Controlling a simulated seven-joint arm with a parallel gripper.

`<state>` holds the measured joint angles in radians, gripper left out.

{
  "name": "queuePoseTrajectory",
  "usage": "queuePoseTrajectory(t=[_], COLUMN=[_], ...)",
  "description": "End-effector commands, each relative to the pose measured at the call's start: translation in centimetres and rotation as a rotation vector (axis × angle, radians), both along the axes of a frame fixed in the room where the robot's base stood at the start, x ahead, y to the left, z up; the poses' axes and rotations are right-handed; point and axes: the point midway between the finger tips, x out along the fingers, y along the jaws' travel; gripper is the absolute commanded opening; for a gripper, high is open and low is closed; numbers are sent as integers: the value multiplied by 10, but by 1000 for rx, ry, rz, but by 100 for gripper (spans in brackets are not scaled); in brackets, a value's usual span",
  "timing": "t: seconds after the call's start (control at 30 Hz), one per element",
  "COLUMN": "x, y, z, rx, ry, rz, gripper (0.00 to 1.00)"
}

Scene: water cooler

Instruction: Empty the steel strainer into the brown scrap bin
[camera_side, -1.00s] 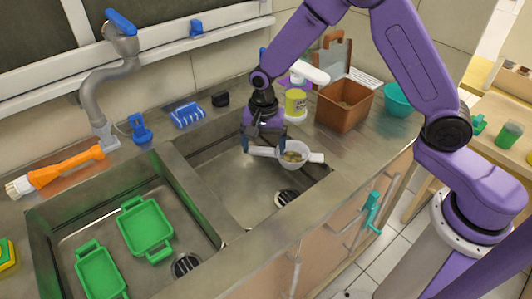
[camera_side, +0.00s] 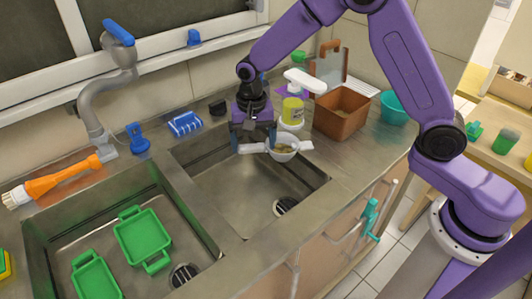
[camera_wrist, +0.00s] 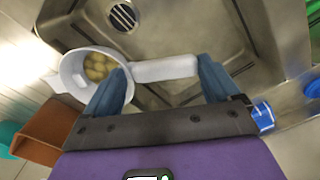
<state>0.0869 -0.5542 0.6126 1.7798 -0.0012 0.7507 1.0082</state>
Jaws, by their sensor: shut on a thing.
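The strainer (camera_side: 284,155) is a pale round bowl with a handle and a tab opposite it. Several small yellowish lumps (camera_wrist: 98,66) lie in its bowl. My gripper (camera_side: 253,145) is shut on its handle (camera_wrist: 165,69), which shows between the blue fingers in the wrist view. The strainer looks about level, near the back right corner of the empty basin, and seems held above it. The brown scrap bin (camera_side: 338,123) stands open on the counter to the right of the strainer. It shows at the lower left in the wrist view (camera_wrist: 42,140).
A yellow-green bottle with a white pump top (camera_side: 292,110) stands between my gripper and the bin. A teal bowl (camera_side: 393,107) is right of the bin. A brown board (camera_side: 330,62) stands behind it. The left basin holds green trays (camera_side: 142,238). A faucet (camera_side: 92,105) stands left.

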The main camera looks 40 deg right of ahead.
Motion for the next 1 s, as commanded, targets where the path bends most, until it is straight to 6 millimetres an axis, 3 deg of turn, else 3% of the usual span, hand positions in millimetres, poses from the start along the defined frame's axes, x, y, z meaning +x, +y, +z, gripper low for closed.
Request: queuePoseTrajectory(t=[0.3,0.57,0.77,1.0], x=[37,55,47,9], y=[16,15,-9,-61], z=[72,128,151,158], rx=[-1,-6,-7,-10], ry=[-6,-5,-3,-3], rz=[475,840,1097,1395], gripper=[45,44,44,44])
